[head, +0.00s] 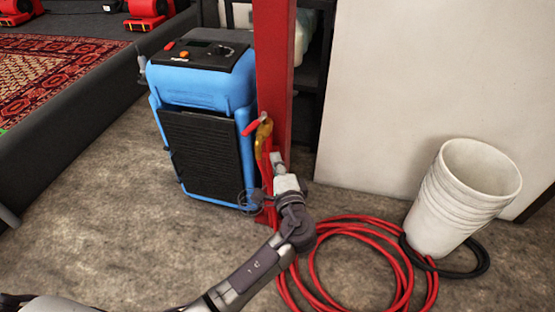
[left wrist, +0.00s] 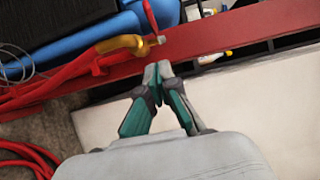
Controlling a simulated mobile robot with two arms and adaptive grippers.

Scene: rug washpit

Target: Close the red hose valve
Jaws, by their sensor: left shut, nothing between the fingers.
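The red valve handle (head: 252,127) is a short lever on a brass valve body (head: 264,137) at the red post. In the head view the lever sticks out left of the post, toward the blue machine. In the left wrist view the red lever (left wrist: 151,16) stands across the line of the brass body (left wrist: 122,44). My left gripper (head: 277,159) is just below and right of the valve in the head view. The left wrist view shows its fingertips (left wrist: 158,72) together, empty, apart from the lever. My right gripper is not in view.
The red post (head: 274,70) stands beside a blue machine (head: 203,75). A red hose (head: 322,262) hangs from the valve and coils on the floor. The floor at left is clear.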

